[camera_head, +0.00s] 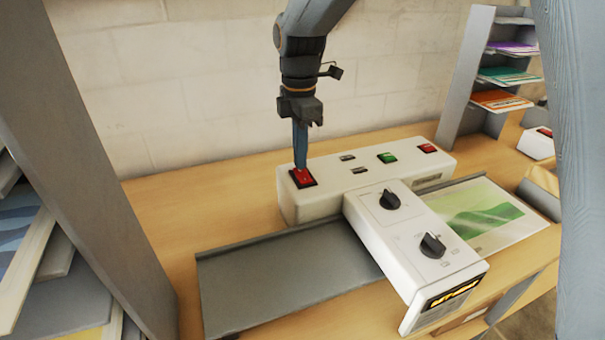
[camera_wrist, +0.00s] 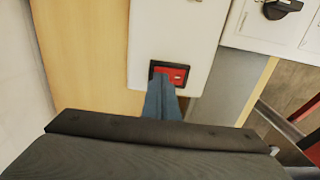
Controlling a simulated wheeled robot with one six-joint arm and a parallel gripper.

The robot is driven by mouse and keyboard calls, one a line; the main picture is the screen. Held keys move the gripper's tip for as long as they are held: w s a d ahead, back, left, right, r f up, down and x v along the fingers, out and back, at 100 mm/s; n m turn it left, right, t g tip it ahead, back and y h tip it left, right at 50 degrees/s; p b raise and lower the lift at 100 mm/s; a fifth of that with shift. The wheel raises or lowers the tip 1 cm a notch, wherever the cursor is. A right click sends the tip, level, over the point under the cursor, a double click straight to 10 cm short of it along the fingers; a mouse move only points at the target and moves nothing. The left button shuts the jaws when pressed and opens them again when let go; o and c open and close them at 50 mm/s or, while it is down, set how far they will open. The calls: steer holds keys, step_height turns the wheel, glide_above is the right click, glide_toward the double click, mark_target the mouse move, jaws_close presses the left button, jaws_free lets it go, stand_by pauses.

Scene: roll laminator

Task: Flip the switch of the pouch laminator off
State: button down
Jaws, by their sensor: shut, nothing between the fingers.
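The pouch laminator (camera_head: 325,199) is a white machine on a wooden table, with a long back housing and a front control arm. Its red rocker switch (camera_head: 303,178) sits in a black frame at the left end of the housing top. The switch also shows in the wrist view (camera_wrist: 178,72). My gripper (camera_head: 300,165) is shut and empty, pointing down with its blue fingertips at the switch, touching it or just above; I cannot tell which. The fingers hide part of the switch. The rocker's position is not clear.
The laminator also has a green button (camera_head: 387,157), a second red button (camera_head: 427,148) and two black knobs (camera_head: 389,199). A grey tray (camera_head: 285,285) lies in front. A printed sheet (camera_head: 490,215) is at right. Shelves (camera_head: 465,75) stand at both sides. The table left of the laminator is clear.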

steer(key=shift+f, duration=0.55)
stand_by(0.4)
step_height(320, 180, up, 7)
steer(key=p, duration=0.5)
stand_by(0.3)
stand_by(0.3)
